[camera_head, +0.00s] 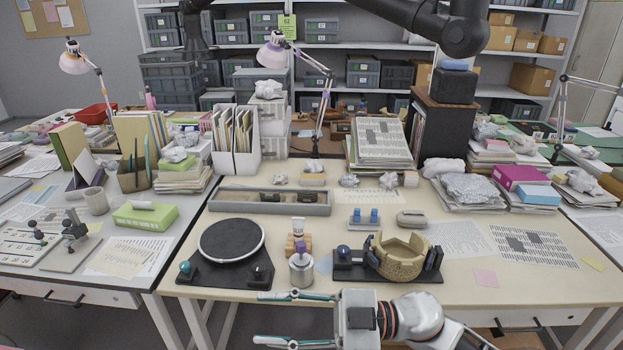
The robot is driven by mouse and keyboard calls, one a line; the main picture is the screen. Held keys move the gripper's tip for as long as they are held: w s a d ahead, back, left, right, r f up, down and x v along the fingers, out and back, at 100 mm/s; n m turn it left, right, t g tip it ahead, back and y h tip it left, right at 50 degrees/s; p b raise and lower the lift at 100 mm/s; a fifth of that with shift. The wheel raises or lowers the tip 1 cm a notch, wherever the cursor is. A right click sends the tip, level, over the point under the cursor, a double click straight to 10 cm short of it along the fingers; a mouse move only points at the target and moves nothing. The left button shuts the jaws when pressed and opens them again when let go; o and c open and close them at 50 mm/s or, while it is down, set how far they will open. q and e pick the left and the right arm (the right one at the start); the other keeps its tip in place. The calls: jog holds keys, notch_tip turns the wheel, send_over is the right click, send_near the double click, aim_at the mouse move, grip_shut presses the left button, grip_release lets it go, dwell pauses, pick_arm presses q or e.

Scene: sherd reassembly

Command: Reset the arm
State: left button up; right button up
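My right gripper (260,318) is in front of the table's near edge at the bottom centre, its fingers pointing left. The two teal-tipped fingers are spread apart with nothing between them. It is apart from the things on the table. My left gripper cannot be made out in this view. A tan, broken-rimmed pottery vessel (398,262) sits in a dark holder (345,268) on the right half of the middle table. A round black turntable (231,241) stands on the left half. Between them is a small metal jar (301,270) with a purple-topped brush or tool.
A long grey tray (270,209) lies behind the turntable. Blue clamps (365,217) and a grey-beige case (411,219) stand behind the vessel. Printed sheets (534,246) cover the right side. A dark overhead arm (440,25) crosses the top. Bare tabletop (530,285) shows at the front right.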

jog(key=w+d+f+m+t+h, duration=0.45)
jog(key=d+f+m+t, duration=0.2)
jog(key=m+t, duration=0.2)
jog(key=w+d+f+m+t+h, duration=0.3)
jog(key=d+f+m+t+h, duration=0.25)
jog(key=d+m+t, duration=0.3)
jog(key=s+d+f+m+g+h, duration=0.1)
jog(key=s+d+f+h, duration=0.1)
jog(key=f, duration=0.5)
jog(key=s+d+f+m+g+h, duration=0.1)
jog(key=s+d+f+g+h, duration=0.1)
jog(key=s+d+f, duration=0.3)
jog(key=s+d+f+m+g+h, duration=0.1)
jog(key=s+d+f, duration=0.3)
jog(key=f, duration=0.5)
jog(key=s+g+h, duration=0.1)
jog(key=s, duration=0.1)
jog(key=shift+s+d, duration=0.2)
jog(key=shift+s, duration=0.1)
